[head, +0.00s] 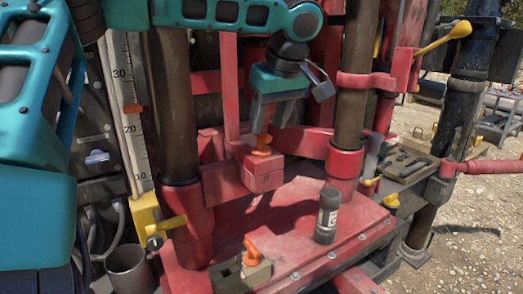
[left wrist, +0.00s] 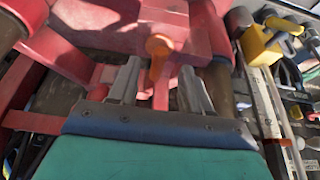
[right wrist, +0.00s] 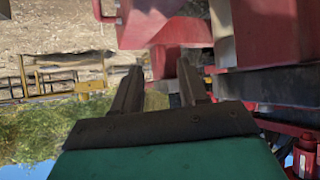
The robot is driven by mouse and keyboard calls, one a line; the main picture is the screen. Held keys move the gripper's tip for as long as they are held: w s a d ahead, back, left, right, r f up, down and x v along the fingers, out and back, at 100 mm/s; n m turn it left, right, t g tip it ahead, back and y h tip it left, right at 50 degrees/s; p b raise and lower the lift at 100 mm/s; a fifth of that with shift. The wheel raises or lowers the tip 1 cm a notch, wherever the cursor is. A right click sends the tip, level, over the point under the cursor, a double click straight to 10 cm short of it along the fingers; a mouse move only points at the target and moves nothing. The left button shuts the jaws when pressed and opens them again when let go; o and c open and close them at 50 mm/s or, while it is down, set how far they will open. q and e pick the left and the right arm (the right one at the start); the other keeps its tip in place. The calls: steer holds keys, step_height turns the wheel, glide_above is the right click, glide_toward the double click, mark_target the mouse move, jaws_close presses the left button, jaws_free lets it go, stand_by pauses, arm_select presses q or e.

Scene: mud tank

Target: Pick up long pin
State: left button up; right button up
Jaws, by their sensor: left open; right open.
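An orange-handled pin (head: 262,144) stands in a red block (head: 262,170) on the red frame. It also shows in the left wrist view (left wrist: 158,50), ahead of and between the finger tips. My left gripper (head: 266,122) is open, pointing down just above this pin; I cannot tell if it touches. A second orange-handled pin (head: 251,251) sits in a dark holder block (head: 240,274) on the red deck at the front. Which pin is the long one cannot be told, as their shafts are hidden. My right gripper (right wrist: 158,88) is open and empty, seen only in its wrist view.
A dark bottle with a white label (head: 327,217) stands on the red deck (head: 290,255). Dark brown posts (head: 176,110) rise either side of my left gripper. A yellow-handled lever (head: 445,40) and a tray of tools (head: 408,160) are at the right. A grey cup (head: 128,268) is front left.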

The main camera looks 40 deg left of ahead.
mark_target(263, 135)
arm_select(q)
steer(key=shift+x, duration=2.75)
steer(key=shift+w+a+r, duration=0.1)
steer(key=shift+a, duration=0.05)
steer(key=shift+c, duration=0.4)
steer(key=c, duration=0.7)
steer(key=shift+r, duration=0.15)
